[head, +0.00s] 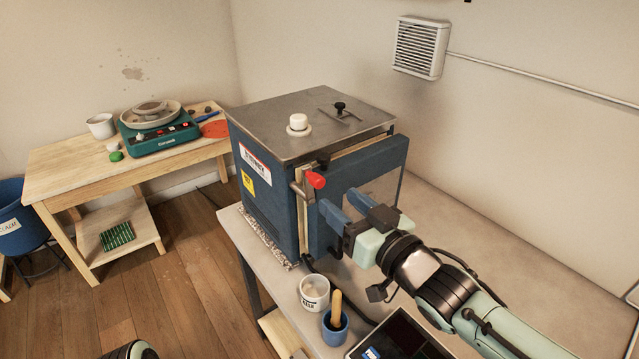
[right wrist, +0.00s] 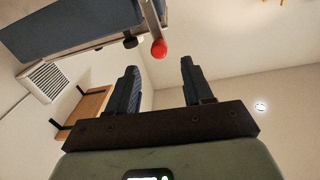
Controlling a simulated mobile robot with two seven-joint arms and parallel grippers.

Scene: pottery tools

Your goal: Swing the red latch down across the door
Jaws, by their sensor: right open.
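The blue kiln (head: 270,178) stands on a bench, with its blue door (head: 384,168) on the side facing my right arm. A pale strip shows between body and door; I cannot tell whether the door is fully closed. The latch's red knob (head: 316,180) sits on a metal bar near the door's upper left edge. It also shows in the right wrist view (right wrist: 158,48), beyond the fingertips. My right gripper (head: 340,203) is open and empty, just below and right of the knob, apart from it.
A white cup (head: 314,292) and a blue cup with a wooden tool (head: 335,328) stand on the bench below my right gripper, beside a dark tablet-like panel (head: 400,338). The bench (head: 470,235) is clear right of the kiln. A wooden table (head: 75,160) stands left.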

